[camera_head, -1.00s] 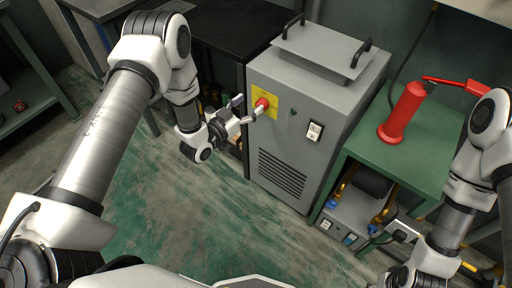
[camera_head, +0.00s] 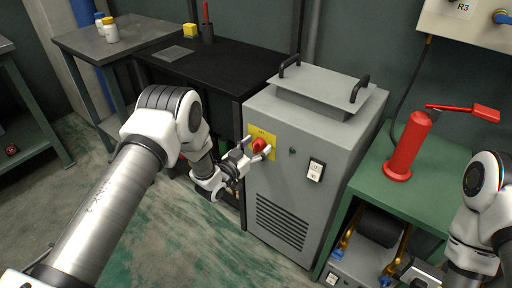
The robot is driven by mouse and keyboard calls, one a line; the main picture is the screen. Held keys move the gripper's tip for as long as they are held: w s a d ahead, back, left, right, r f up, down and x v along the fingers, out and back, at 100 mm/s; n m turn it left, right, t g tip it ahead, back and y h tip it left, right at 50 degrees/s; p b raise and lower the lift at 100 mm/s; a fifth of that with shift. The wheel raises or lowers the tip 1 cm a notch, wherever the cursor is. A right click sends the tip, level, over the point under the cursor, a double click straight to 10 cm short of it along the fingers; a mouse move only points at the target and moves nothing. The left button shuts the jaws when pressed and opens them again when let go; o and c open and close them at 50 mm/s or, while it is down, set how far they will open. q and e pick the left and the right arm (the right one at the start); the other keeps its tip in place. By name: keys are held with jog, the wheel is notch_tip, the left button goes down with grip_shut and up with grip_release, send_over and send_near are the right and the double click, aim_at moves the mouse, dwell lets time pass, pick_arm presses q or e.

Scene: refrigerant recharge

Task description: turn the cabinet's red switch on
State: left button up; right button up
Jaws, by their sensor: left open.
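The grey cabinet (camera_head: 325,150) stands in the middle of the view. Its red switch (camera_head: 260,145) is a round knob on a yellow plate (camera_head: 268,136) at the upper left of the front face. My left gripper (camera_head: 258,153) is open, with its fingertips at the red switch, one above and one below it. I cannot tell whether the fingers touch the knob. My right arm (camera_head: 478,220) shows at the right edge, and its gripper is not visible.
A white rocker switch (camera_head: 316,170) and a vent (camera_head: 282,225) are also on the cabinet front. A green bench (camera_head: 436,185) with a red cylinder (camera_head: 407,148) stands at the right. A black-topped table (camera_head: 215,62) is behind at the left. The floor in front is clear.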

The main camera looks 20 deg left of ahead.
pick_arm(q)
jog(key=shift+c, duration=0.4)
jog(key=c, duration=1)
jog(key=shift+c, duration=0.2)
